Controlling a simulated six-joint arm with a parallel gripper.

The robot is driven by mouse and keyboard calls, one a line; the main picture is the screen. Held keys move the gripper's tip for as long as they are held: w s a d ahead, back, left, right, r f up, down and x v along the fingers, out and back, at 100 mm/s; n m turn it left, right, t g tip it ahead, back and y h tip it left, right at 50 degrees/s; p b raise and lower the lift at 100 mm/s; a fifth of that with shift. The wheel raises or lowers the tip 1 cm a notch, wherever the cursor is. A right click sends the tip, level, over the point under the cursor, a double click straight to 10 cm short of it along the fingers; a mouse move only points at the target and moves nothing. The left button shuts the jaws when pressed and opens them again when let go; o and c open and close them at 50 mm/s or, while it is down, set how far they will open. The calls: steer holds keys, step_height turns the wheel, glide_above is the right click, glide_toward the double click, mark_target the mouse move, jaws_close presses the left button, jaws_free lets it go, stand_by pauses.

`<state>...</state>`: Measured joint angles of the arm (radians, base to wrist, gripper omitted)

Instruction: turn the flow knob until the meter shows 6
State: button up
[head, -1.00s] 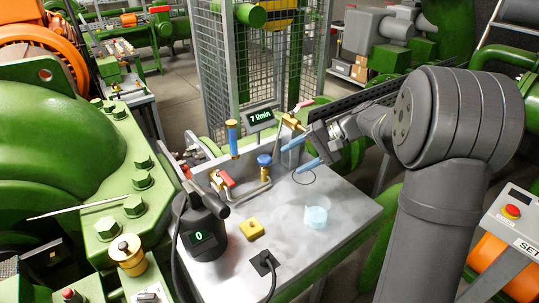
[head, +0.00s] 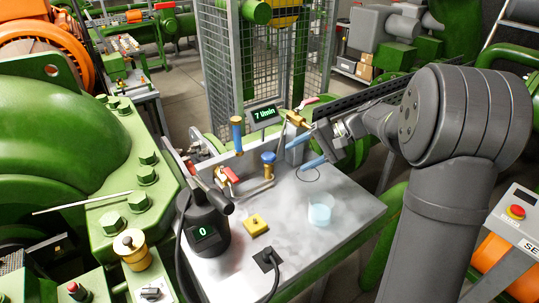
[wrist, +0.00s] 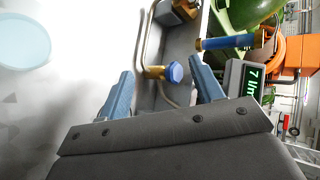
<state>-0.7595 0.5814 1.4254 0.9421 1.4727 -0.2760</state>
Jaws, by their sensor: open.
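The blue flow knob (head: 268,157) sits on a brass valve with a bent pipe, at the back of the metal bench. The meter (head: 264,113) behind it reads 7 l/min; its green digits also show sideways in the wrist view (wrist: 252,84). My gripper (head: 296,157) is open and empty, just right of the knob, with its blue fingers pointing toward it. In the wrist view the knob (wrist: 174,72) appears between the two fingertips (wrist: 160,66). It looks apart from both fingers. The exact depth gap is hard to tell.
A blue upright cylinder (head: 236,135) with brass ends stands left of the knob. A red-handled valve (head: 229,174), a dark container (head: 206,228) reading 0, a yellow block (head: 255,225) and a pale blue cup (head: 320,210) are on the bench (head: 345,232). The bench's right side is clear.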

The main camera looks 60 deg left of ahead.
steer(key=m, duration=0.1)
steer(key=m+g+y, duration=0.2)
steer(key=m+y, duration=0.6)
steer(key=m, duration=1)
glide_toward(274, 161)
steer(key=x, duration=1)
steer(key=shift+w+a, duration=0.3)
steer(key=shift+c, duration=0.4)
steer(key=c, duration=0.9)
steer(key=shift+s+d+m+t+y, duration=0.1)
steer(key=shift+m+t+y, duration=0.6)
steer(key=shift+m+t, duration=0.35)
